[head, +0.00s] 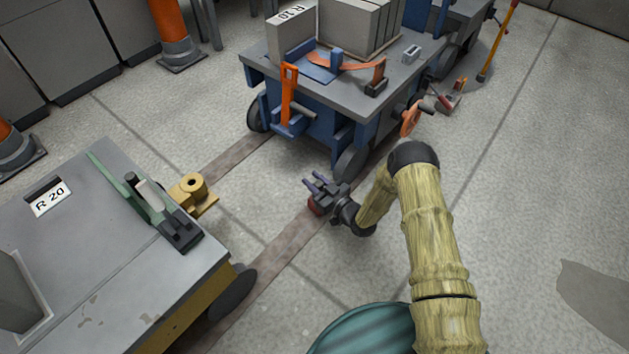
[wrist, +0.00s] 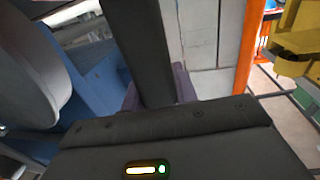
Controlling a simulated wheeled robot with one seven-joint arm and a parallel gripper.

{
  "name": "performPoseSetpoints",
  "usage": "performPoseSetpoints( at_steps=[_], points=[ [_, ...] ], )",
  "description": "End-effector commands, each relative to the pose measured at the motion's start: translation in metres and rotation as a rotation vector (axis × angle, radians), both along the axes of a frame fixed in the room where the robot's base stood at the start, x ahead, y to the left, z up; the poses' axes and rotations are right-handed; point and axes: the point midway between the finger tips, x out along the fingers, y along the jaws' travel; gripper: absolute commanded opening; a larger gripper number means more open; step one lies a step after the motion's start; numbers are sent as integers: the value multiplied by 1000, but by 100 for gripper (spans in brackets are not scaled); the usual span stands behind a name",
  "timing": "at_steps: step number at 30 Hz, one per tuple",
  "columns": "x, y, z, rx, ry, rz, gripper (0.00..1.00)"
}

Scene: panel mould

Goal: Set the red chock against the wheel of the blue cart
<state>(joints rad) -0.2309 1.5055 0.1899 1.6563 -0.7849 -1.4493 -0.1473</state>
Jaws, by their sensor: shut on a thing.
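The blue cart (head: 322,130) stands at the top middle of the head view, its near wheel (head: 352,163) on the floor at its front corner. My gripper (head: 314,183) is low in front of that wheel, to its lower left, with a gap of floor visible. It is shut on the red chock (head: 317,207), of which only a small dark red part shows below the jaws. In the wrist view the cart's blue side (wrist: 95,85) is at left, beside a large grey round part. The chock cannot be made out there.
A grey-topped yellow cart (head: 110,255) with a tan coupling (head: 192,190) stands at lower left. An orange upright handle (head: 289,95) is on the blue cart's front. A red and grey item (head: 450,97) lies on the floor right of it.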

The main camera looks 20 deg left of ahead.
Motion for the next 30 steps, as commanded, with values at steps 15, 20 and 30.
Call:
performPoseSetpoints(
  at_steps=[15, 20, 30],
  points=[
    [0, 0, -4, 1, -2, 0, 54],
    [0, 0, -5, 0, -1, 0, 54],
    [-8, -17, -2, -3, 2, -3, 54]
  ],
)
